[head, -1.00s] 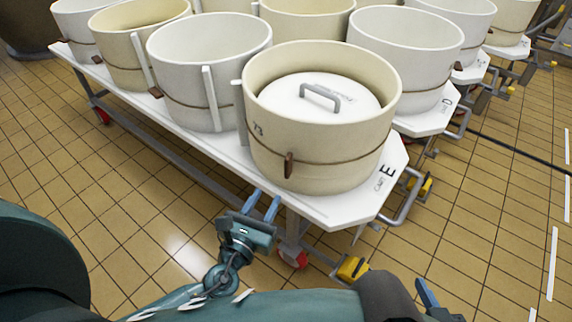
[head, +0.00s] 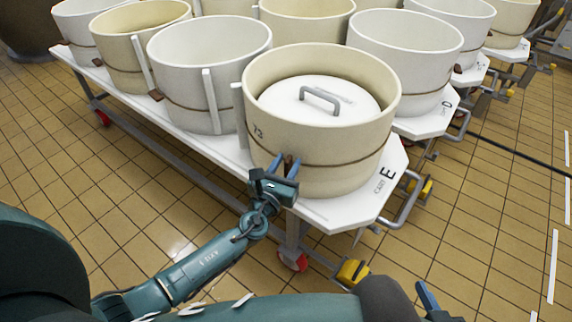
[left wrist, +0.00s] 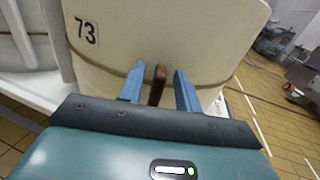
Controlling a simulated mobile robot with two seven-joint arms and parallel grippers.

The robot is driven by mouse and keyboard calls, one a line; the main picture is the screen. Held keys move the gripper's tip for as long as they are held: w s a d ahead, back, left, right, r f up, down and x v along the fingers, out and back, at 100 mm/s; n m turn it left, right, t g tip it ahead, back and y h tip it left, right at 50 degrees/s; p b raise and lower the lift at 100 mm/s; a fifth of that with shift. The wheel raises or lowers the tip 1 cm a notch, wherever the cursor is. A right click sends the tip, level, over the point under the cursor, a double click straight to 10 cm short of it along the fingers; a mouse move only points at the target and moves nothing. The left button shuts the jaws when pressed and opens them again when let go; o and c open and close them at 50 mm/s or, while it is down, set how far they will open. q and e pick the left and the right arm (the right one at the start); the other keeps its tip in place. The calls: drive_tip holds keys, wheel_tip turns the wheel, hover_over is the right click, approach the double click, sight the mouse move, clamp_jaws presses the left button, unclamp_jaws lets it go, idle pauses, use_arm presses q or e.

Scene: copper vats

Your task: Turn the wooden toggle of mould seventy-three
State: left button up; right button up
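Mould seventy-three (head: 335,135) is a cream tub with a brown cord around it, standing on the corner of white cart E. A white lid with a grey handle (head: 320,100) sits inside it. Its number 73 also shows in the left wrist view (left wrist: 86,31). The brown wooden toggle (left wrist: 157,84) hangs upright on the mould's front. My left gripper (head: 281,165) is open at the mould's front, its blue fingers (left wrist: 160,88) on either side of the toggle, with gaps showing. My right gripper (head: 427,297) shows only partly at the lower edge.
Other white and cream moulds (head: 209,60) stand close behind and to the left on the carts. The white top of cart E (head: 352,212) has a bare front corner. A red caster (head: 294,262) and a yellow pedal (head: 353,272) are below. The tiled floor at left is clear.

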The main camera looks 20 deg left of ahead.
use_arm(q)
drive_tip(key=shift+c, duration=0.3)
drive_tip(key=c, duration=0.6)
clamp_jaws()
